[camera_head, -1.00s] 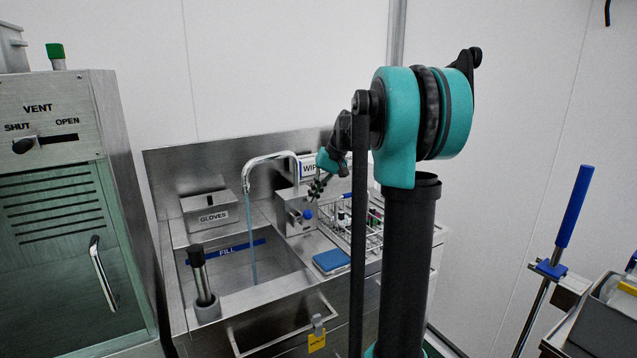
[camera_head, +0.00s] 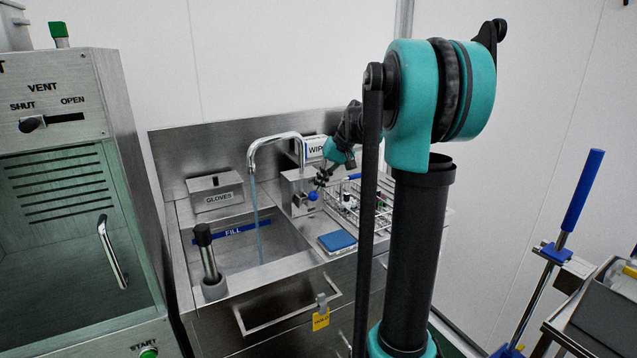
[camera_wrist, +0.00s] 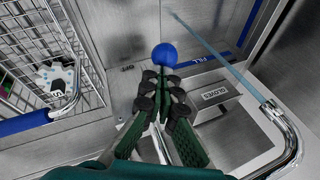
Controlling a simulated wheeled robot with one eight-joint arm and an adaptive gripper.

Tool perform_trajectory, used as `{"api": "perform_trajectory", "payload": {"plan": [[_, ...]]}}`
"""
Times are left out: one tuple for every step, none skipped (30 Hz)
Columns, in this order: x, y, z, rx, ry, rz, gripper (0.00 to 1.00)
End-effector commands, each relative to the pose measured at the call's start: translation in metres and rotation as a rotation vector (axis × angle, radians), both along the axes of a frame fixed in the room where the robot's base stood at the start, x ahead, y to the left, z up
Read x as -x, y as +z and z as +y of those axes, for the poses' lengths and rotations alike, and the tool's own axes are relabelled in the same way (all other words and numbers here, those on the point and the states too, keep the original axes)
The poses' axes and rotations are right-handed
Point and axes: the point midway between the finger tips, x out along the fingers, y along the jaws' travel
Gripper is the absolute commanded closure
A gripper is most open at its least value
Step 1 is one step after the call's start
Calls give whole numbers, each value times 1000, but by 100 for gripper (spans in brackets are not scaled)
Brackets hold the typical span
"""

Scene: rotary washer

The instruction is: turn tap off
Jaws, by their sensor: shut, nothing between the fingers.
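The tap's curved spout (camera_head: 274,140) arches over the sink (camera_head: 250,250), and a blue stream of water (camera_head: 257,215) falls from it. The spout and stream also show in the wrist view, with the spout (camera_wrist: 288,140) at the lower right. The tap's blue knob (camera_head: 313,196) is on the steel box right of the spout. In the wrist view the blue knob (camera_wrist: 165,55) is just beyond my fingertips, near an "OFF" mark. My gripper (camera_wrist: 160,92) is shut and empty, its tips close to the knob; whether they touch I cannot tell.
A wire rack (camera_head: 355,207) with small items stands right of the tap, and a blue sponge (camera_head: 337,241) lies in front of it. A gloves box (camera_head: 215,195) is left of the spout. A dark-handled tool (camera_head: 208,255) stands at the sink's left front.

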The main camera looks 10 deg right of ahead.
Motion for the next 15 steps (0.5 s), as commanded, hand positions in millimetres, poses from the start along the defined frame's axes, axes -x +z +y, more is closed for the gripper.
{"api": "perform_trajectory", "payload": {"plan": [[1,-1,0,-2,0,-6,100],[1,-1,-1,-3,0,-11,100],[2,-2,-1,-5,0,-16,100],[2,-2,-1,-6,0,-22,100],[3,-3,-1,-8,0,-29,100],[4,-4,-1,-12,0,-39,100],[5,-4,-1,-15,-1,-47,100],[6,-6,-2,-18,0,-56,100],[8,-7,-3,-23,-1,-72,100],[9,-8,-3,-27,-2,-85,100],[10,-10,-4,-33,-3,-100,100],[13,-12,-4,-39,-2,-121,100],[14,-14,-5,-46,-3,-141,100],[16,-16,-5,-52,-2,-161,100],[19,-19,-6,-62,-4,-192,100]]}}
